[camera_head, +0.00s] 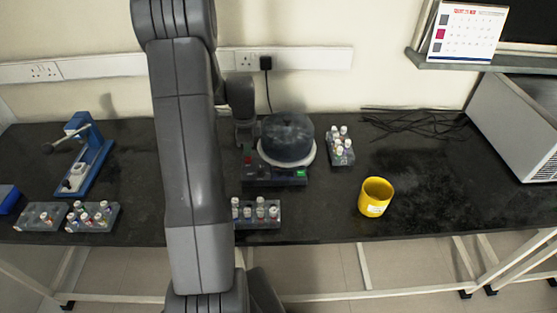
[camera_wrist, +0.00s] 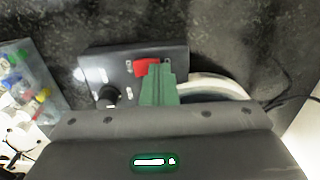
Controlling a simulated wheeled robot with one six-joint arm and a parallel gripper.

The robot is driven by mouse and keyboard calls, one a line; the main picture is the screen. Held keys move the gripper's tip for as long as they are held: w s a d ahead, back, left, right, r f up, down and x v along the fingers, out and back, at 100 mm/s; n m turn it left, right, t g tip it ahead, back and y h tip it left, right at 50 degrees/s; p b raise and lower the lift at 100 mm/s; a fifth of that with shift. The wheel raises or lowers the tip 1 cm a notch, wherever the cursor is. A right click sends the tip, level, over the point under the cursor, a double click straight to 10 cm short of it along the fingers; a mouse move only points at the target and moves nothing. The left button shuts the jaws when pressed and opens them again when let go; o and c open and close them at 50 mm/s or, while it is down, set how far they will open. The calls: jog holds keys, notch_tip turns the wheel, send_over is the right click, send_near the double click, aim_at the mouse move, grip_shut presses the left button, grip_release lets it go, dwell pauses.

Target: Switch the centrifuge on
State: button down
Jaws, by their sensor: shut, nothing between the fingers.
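The centrifuge (camera_head: 287,140) stands on the dark bench, with a smoky round lid, a white ring and a dark base. Its front panel shows a red part on the left and a green lit part on the right. In the wrist view, the panel (camera_wrist: 92,62) carries a red switch (camera_wrist: 147,66) and a black knob (camera_wrist: 108,95). My gripper (camera_wrist: 157,70) is shut and empty, its greenish fingertips over the lower right edge of the red switch. I cannot tell whether they touch it. In the head view, my arm hides part of the area left of the centrifuge.
Tube racks stand in front of the centrifuge (camera_head: 262,222), at its right (camera_head: 343,157) and at the far left (camera_head: 92,226). A yellow cup (camera_head: 375,196) stands to the right. A blue device (camera_head: 92,160) stands at the left. The bench right of the cup is clear.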

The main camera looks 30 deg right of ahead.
jog(key=shift+r+p, duration=1.6)
jog(key=shift+r, duration=0.85)
jog(key=shift+a, duration=0.1)
